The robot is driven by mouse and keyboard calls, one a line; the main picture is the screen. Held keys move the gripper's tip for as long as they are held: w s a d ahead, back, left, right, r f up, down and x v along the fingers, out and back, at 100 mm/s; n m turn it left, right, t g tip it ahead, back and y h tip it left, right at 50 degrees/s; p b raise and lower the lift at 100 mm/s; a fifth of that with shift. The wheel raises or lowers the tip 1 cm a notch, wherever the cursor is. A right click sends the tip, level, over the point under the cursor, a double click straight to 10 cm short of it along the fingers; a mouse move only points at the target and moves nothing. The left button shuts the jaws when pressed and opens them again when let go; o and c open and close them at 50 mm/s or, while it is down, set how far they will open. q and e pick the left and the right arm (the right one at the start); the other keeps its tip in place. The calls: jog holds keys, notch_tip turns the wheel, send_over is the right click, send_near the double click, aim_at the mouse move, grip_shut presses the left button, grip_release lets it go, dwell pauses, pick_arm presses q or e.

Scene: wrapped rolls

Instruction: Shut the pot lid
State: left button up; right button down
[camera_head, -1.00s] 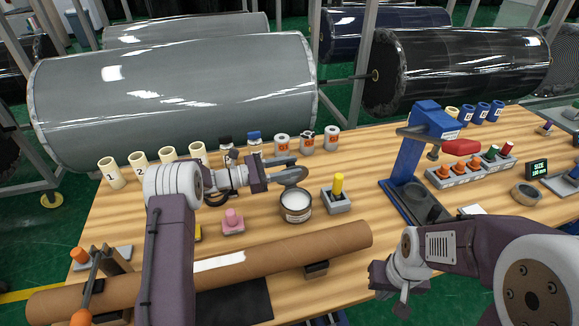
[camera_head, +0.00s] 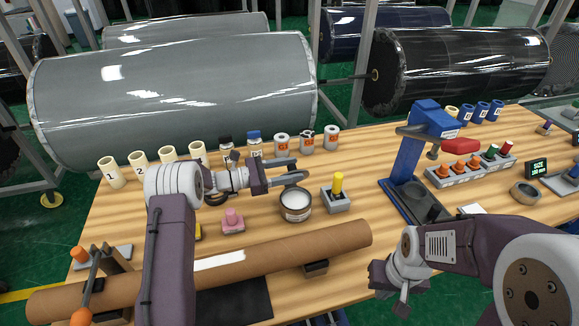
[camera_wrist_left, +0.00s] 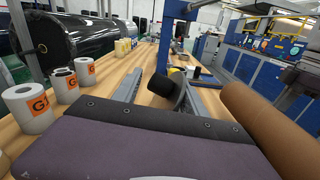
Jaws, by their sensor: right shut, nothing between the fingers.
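The pot (camera_head: 296,208) is a small dark-rimmed jar with a pale label and white contents, standing on the wooden table. Its top is uncovered in the head view. My left gripper (camera_head: 290,170) is open just behind the pot's rim, its fingers apart and pointing right. In the left wrist view a dark rounded piece, apparently the lid (camera_wrist_left: 160,87), shows between the spread fingers. In the head view the lid is largely hidden by the lower finger, and its exact tilt is unclear. My right gripper (camera_head: 388,280) is shut and empty at the table's front edge.
A grey box with a yellow knob (camera_head: 338,190) stands right of the pot, and a pink stamp-like piece (camera_head: 232,220) left of it. A long cardboard tube (camera_head: 300,248) lies in front. Labelled white rolls (camera_head: 306,141) stand behind. A blue press (camera_head: 405,160) is further right.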

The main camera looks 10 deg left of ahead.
pick_arm(q)
jog(key=shift+a+r, duration=0.15)
jog(key=shift+r, duration=0.05)
jog(key=b+v, duration=0.1)
jog(key=v, duration=0.7)
jog(key=shift+s+a, duration=0.2)
jog(key=shift+a, duration=0.15)
jog(key=shift+f, duration=0.1)
